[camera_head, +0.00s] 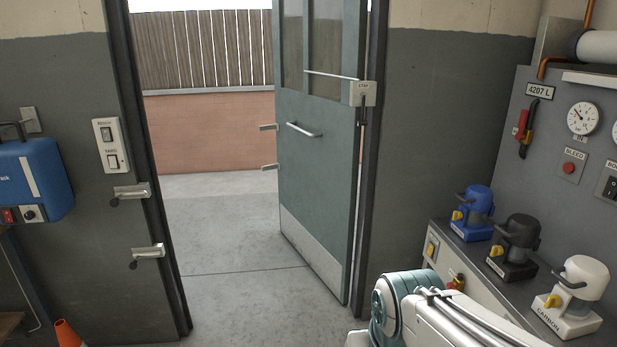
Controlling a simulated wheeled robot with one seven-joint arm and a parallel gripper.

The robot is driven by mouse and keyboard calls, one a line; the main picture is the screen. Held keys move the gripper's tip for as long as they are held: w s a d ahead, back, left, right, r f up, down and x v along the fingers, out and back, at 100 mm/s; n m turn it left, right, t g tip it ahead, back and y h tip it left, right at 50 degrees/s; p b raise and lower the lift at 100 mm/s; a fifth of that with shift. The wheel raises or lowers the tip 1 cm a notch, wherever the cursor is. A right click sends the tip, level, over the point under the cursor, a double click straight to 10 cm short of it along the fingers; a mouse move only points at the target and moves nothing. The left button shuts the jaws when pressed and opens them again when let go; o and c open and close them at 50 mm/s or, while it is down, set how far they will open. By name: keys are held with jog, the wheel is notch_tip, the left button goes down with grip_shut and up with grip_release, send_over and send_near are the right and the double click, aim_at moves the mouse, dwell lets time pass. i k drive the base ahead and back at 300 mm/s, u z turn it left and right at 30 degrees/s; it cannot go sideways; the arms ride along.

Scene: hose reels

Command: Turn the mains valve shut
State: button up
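No part in view is clearly labelled as the mains valve. A red and black lever-like part (525,132) is on the grey panel at the right, below a "4207 L" plate (540,91). A small red and yellow part (456,282) shows on the cabinet front, partly behind my arm. Blue (473,213), black (513,247) and white (573,298) units with yellow knobs stand on the cabinet top; the white one reads "CARBON". My arm enters at the bottom right; my gripper is out of view.
A green door (320,150) stands open onto paved ground with a brick wall (210,132). A gauge (583,118) and a red button (569,168) are on the panel. A blue box (35,180) and an orange cone (67,334) are at left. The doorway floor is clear.

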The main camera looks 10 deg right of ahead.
aim_at(523, 114)
jog(key=i, duration=1.5)
jog(key=z, duration=0.9)
jog(key=i, duration=0.95)
jog(key=z, duration=1.05)
